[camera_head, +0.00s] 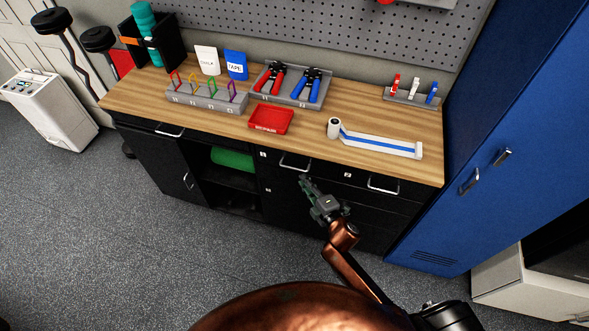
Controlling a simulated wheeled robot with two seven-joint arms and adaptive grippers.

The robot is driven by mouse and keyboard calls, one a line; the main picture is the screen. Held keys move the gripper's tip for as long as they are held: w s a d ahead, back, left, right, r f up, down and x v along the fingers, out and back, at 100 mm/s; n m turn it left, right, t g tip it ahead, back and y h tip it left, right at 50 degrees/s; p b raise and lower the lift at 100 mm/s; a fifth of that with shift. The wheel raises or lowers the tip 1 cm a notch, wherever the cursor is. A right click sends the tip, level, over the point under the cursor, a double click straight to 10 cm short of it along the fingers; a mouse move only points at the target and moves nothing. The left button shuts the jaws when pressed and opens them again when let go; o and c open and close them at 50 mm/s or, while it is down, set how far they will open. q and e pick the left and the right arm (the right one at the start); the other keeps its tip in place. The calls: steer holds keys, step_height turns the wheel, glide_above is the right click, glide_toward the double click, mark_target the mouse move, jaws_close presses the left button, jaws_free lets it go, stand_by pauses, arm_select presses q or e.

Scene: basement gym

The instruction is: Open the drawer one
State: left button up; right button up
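Drawer one (274,159) is in the black front of the workbench, just under the wooden top, with a small white label at its left. It looks shut and flush with the front. Its silver handle (294,166) is a curved bar. My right gripper (305,180) is just below and to the right of this handle in the picture, pointing up toward the bench front. It appears apart from the handle, though depth is hard to judge. Its fingers are too small and dark to tell open from shut. My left gripper is not in view.
Another drawer handle (383,188) is to the right, and a third handle (170,131) is at the far left. The wooden top (300,140) holds a red tray (271,119), pliers and a white-blue tool. A blue locker (500,130) stands right. Floor in front is clear.

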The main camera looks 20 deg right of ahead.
mark_target(295, 169)
steer(key=x, duration=0.2)
steer(key=b+x, duration=0.1)
steer(key=x, duration=0.2)
steer(key=r+x, duration=0.1)
steer(key=x, duration=0.1)
steer(key=shift+w+a+f, duration=0.15)
steer(key=shift+w+a, duration=0.1)
steer(key=shift+w, duration=0.15)
steer(key=shift+c, duration=0.6)
jaws_close()
